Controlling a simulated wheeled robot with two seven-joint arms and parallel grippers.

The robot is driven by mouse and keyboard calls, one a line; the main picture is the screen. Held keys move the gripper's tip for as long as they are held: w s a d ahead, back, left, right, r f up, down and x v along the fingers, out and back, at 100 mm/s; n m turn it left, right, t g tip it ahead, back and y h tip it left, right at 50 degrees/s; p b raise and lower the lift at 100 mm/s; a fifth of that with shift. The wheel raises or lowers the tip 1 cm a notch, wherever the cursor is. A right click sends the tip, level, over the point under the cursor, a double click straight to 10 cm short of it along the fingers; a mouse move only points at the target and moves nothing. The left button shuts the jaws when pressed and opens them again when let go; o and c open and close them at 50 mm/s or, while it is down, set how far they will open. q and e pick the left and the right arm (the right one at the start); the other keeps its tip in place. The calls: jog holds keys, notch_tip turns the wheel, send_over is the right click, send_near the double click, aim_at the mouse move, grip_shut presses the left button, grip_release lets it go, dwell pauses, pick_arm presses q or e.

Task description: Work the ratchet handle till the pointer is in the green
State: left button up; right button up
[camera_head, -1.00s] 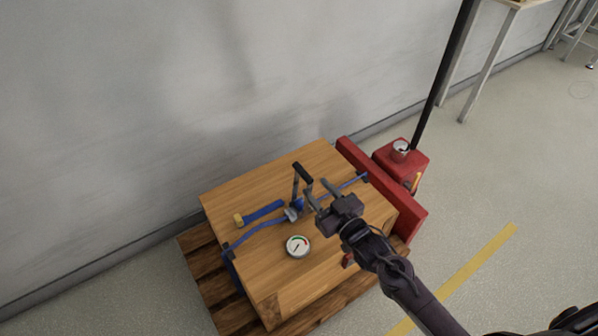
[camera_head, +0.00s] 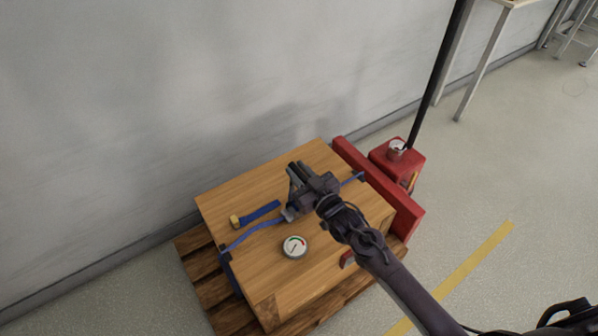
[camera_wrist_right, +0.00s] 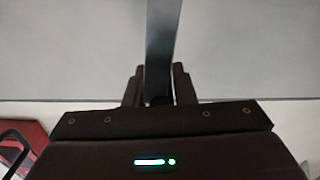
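The ratchet (camera_head: 288,213) sits on a blue strap (camera_head: 250,232) across the top of a wooden crate (camera_head: 330,160). Its handle stands up, largely hidden behind my right gripper (camera_head: 298,180) in the head view. In the right wrist view the grey handle (camera_wrist_right: 160,45) runs between the two fingers, which lie close against both its sides; the gripper looks shut on it. A round white gauge (camera_head: 294,246) lies on the crate, with a green patch on its dial's upper right. Its dark pointer seems to lie toward the lower left, outside the green. My left gripper is not in view.
A loose blue strap end with a yellow tip (camera_head: 236,221) lies on the crate. The crate stands on a wooden pallet (camera_head: 195,268) beside a red pallet jack (camera_head: 395,200). A grey wall (camera_head: 120,110) is close behind. Floor is free at the right.

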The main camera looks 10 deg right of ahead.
grip_shut()
